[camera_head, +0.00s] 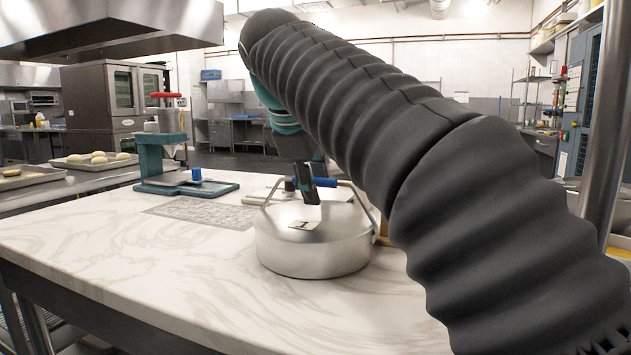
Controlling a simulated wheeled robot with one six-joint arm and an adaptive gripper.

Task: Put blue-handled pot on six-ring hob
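The blue-handled pot (312,245) is a wide, low silver vessel standing upright on the marble-topped table. A small marked label lies on its silver top. Its bail handle stands raised over the top, with a blue grip (327,183). My gripper (308,190) is at this grip, with a dark finger in front of its left part. The other finger is hidden, so I cannot tell if it is closed on the grip. I cannot make out a six-ring hob in this view.
The marble table (130,255) is clear at front left. A teal stand (152,160) with a red handle and a patterned grey mat (205,211) are left of the pot. Trays of dough (95,160) lie farther left. A metal post (603,130) rises at right. A steel hood (110,25) hangs upper left.

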